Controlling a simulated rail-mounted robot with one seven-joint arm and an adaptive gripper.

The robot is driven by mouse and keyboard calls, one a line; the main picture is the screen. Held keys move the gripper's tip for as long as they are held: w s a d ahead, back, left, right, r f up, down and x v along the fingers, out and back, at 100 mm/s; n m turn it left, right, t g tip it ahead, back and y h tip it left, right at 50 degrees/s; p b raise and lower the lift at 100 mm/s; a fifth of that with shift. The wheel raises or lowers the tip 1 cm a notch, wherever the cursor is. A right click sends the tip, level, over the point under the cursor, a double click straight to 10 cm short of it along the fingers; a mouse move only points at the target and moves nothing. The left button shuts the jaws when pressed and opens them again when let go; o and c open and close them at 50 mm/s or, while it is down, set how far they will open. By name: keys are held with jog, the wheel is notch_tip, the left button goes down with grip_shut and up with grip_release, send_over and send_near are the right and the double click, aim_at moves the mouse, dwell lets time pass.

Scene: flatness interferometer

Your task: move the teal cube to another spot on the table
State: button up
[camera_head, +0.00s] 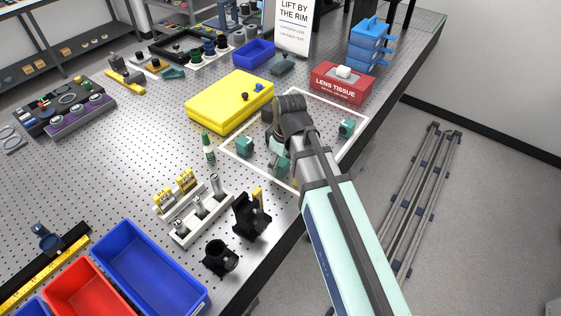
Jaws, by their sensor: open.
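Inside a white rectangular outline (240,157) on the perforated table, small teal blocks show. One teal block (245,147) sits left of my gripper, and another (347,127) sits to its right, near the outline's right side. I cannot tell which is the teal cube. A further teal shape (281,164) shows just below my gripper, partly covered, and I cannot tell whether it is touched. My gripper (276,143) is open and points down over the outlined area. My own wrist and arm hide much of its fingers and part of the outline.
A yellow case (229,101) lies behind left, and a red tissue box (343,83) behind right. A green-capped bottle (208,148), a white post rack (193,213) and black mounts (251,215) stand nearer. The table's right edge is close. Bare tabletop (135,150) lies left.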

aim_at(285, 163)
notch_tip(285, 163, up, 12)
jog(key=d+b, duration=0.1)
jog(key=b, duration=0.1)
jog(key=shift+s, duration=0.45)
jog(key=shift+d+r, duration=0.1)
dwell(0.3)
